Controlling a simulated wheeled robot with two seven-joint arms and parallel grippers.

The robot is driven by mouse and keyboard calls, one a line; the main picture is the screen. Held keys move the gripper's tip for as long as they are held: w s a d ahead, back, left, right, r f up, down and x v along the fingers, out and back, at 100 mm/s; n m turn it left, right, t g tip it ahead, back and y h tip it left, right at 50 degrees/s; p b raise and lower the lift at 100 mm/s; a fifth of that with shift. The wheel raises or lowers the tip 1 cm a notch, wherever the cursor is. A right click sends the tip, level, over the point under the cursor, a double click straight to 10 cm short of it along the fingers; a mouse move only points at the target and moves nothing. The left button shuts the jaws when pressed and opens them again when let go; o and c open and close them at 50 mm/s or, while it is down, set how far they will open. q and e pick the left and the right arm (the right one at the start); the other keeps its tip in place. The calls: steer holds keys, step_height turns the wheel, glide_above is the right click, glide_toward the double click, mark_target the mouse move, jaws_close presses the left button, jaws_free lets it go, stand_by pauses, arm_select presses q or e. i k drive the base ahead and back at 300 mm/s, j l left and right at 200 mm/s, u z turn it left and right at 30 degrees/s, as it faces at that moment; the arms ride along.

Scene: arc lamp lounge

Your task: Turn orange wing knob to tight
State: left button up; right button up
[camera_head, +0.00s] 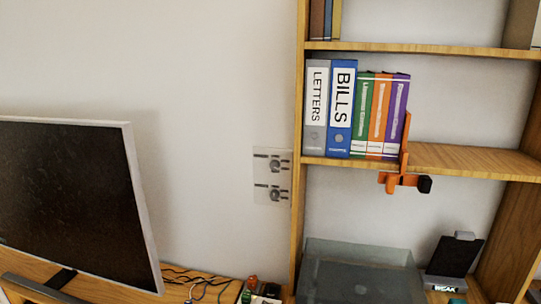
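An orange clamp bracket (405,150) is fixed at the front edge of the wooden middle shelf (455,158), its upright standing against the right side of the binders. Below the shelf edge is an orange knob-like part (391,183), which looks like the wing knob. A black piece (425,184) sticks out to its right. The knob's small details and how tight it is cannot be told at this size. Neither of my grippers is in view.
Several binders, including a blue one (341,108), stand left of the bracket. Below are a translucent grey box (360,275) and a dark device on a stand (455,258). A television (65,200) stands left. The shelf right of the bracket is bare.

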mark_target(390, 185)
steer(key=z, duration=0.8)
